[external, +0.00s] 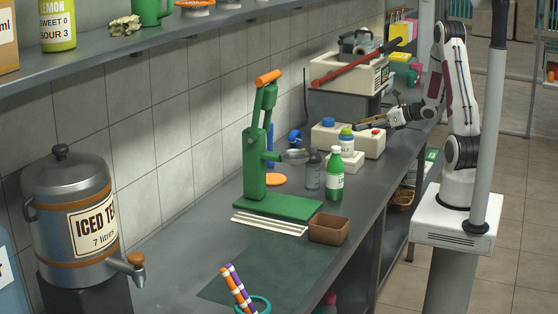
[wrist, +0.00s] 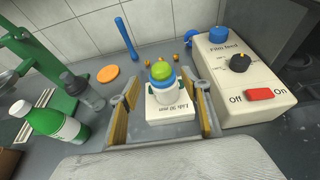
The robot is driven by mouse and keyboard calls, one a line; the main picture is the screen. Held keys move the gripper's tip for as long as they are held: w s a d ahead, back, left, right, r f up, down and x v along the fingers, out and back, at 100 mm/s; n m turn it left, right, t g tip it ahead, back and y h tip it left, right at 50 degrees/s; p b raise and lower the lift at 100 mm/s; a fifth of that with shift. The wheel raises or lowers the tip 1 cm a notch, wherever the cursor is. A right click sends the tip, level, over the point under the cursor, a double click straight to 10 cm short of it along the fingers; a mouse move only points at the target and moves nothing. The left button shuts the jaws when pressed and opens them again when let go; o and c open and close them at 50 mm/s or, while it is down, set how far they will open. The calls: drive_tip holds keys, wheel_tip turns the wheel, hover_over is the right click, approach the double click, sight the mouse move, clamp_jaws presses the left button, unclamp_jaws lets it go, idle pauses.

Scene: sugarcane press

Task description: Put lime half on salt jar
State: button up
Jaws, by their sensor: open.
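A green dome like a lime half (wrist: 162,73) sits on top of the jar. In the external view the jar (external: 346,145) shows with the yellow-green piece (external: 346,131) on its blue top. My gripper (wrist: 160,98) is open, with one finger to each side of the jar in the wrist view and nothing visibly clasped. In the external view my gripper (external: 362,124) is behind and right of the jar.
The film feed box (wrist: 245,80) with knobs and a red switch stands close on the right. A green bottle (wrist: 52,125) and a grey shaker (wrist: 85,93) stand left. The green press (external: 255,160) and a brown tray (external: 329,228) are further along the counter.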

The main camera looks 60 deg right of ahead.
drive_tip(key=shift+v, duration=2.55)
wheel_tip(320, 180, up, 7)
drive_tip(key=w+a+m+g+h, duration=0.25)
drive_tip(key=m+h, duration=0.25)
drive_tip(key=m, duration=0.8)
drive_tip(key=s+a+r+m+g, duration=0.2)
drive_tip(key=s+a+r+m, duration=0.15)
drive_tip(key=a+m, duration=0.45)
drive_tip(key=s+a+m+g+y, duration=0.3)
drive_tip(key=s+a+m+y, duration=0.2)
drive_tip(key=s+a+m, duration=1)
drive_tip(key=a, duration=0.4)
